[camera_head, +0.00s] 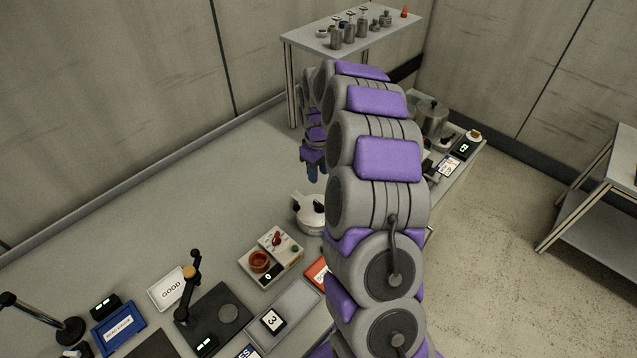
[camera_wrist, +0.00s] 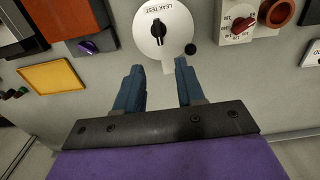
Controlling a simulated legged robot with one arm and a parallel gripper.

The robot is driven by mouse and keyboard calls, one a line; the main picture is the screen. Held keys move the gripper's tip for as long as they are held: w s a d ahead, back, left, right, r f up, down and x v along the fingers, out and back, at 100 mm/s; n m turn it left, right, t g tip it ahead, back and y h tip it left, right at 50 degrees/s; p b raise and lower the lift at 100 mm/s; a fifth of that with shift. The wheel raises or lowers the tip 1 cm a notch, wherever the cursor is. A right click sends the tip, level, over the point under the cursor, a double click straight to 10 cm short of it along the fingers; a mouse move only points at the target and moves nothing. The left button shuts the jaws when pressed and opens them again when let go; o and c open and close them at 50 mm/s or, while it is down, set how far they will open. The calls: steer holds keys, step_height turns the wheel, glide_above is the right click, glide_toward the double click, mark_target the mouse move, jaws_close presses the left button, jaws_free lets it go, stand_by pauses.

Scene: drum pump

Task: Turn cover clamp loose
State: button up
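A white round unit (camera_wrist: 176,47) marked LEAK TEST, with a black bar-shaped knob (camera_wrist: 158,30) on top, lies just beyond my fingertips in the wrist view. A small black ball knob (camera_wrist: 190,48) sits at its lower right edge. I cannot tell which of these is the cover clamp. The head view shows the same white unit (camera_head: 312,216), partly hidden by my arm. My gripper (camera_wrist: 158,68) is open and empty, its two blue fingers apart and pointing toward the unit. In the head view my gripper (camera_head: 313,172) is above and behind the unit.
A box with a red dial (camera_head: 277,240) and red cup (camera_head: 260,262) stands left of the unit. A black stand (camera_head: 225,325), GOOD plate (camera_head: 167,290) and blue tray (camera_head: 137,319) lie farther left. The wrist view shows a yellow tray (camera_wrist: 55,77) and orange box (camera_wrist: 75,15).

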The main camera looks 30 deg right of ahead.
steer(key=shift+r, duration=1.45)
